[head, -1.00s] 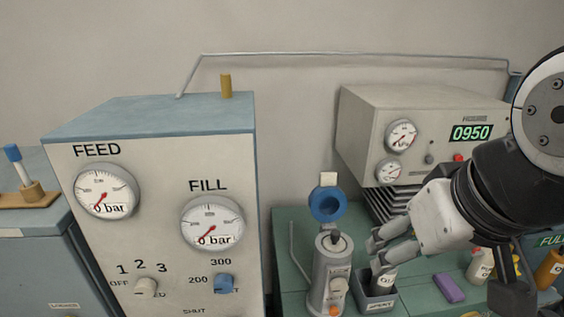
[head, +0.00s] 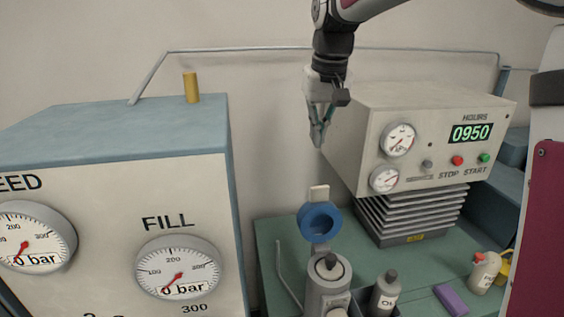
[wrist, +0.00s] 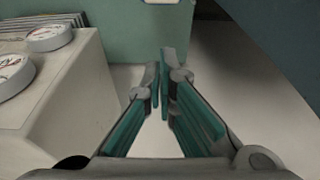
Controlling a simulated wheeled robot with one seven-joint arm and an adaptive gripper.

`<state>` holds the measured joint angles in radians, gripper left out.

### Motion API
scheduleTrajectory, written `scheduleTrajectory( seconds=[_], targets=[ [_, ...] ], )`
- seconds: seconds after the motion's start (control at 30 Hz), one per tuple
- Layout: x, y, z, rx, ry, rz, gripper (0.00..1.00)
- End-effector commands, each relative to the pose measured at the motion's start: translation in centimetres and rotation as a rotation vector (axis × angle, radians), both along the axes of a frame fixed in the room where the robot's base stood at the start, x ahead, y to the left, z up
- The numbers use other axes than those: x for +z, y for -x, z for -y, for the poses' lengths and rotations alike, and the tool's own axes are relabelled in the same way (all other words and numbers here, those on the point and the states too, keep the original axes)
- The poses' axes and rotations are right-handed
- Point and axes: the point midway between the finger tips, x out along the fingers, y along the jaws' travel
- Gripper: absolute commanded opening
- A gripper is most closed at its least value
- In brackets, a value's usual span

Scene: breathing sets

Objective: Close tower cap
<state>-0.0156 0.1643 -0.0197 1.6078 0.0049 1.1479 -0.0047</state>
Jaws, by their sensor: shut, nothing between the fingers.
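The tower is a grey metal cylinder (head: 328,284) with a dark knob on its top, standing on the green bench in the head view. A blue ring-shaped cap (head: 320,222) with a pale tab stands raised above and behind the tower's top, swung open. My gripper (head: 319,140) is above the cap, pointing down, apart from it, with its fingers together and empty. In the wrist view my gripper's fingertips (wrist: 165,75) meet near the middle. Neither the tower nor the cap can be made out in the wrist view.
The compressor box (head: 440,135) with gauges and an hours display stands right of my gripper. The feed and fill panel (head: 110,200) stands at left. A grey bottle (head: 384,293), a purple block (head: 451,300) and a white bottle (head: 485,272) are on the green bench (head: 277,233).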

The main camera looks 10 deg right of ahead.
Motion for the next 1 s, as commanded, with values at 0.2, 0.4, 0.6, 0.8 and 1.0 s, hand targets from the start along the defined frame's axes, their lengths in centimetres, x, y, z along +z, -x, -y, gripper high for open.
scheduleTrajectory(
  seconds=[0.2,0.4,0.6,0.8,1.0],
  targets=[
    [-1.0,-1.1,0.0,0.0,0.0,-0.01,0.0],
    [-3.9,-1.6,0.0,0.0,0.0,-0.013,0.0],
    [-7.8,-2.3,0.0,0.0,0.0,-0.013,0.0],
    [-9.8,-1.6,0.0,0.0,0.0,-0.007,0.0],
    [-9.6,0.5,0.0,0.0,0.0,-0.008,0.0]
  ],
)
